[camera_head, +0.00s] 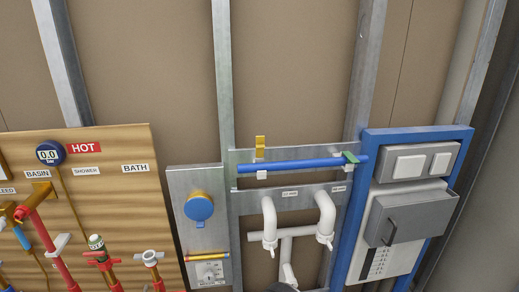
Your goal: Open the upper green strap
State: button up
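A green strap (350,157) sits at the right end of a horizontal blue pipe (300,164), by the blue panel frame. It appears to lie across the top of the pipe; it is too small to tell whether it is latched. A yellow strap (260,147) stands upright above the left part of the same pipe, with a white clip (261,174) below it. No other green strap shows. My gripper does not show; a small dark rounded shape at the bottom edge cannot be made out.
White bent pipes (285,235) hang below the blue pipe on a metal bracket. A blue-framed panel (415,200) with a grey box and handle stands close on the right. A blue round knob (199,207) and a wooden board (90,190) with red pipes are left.

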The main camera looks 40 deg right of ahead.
aim_at(351, 158)
jog(key=i+l+z, duration=0.1)
jog(key=z, duration=1.55)
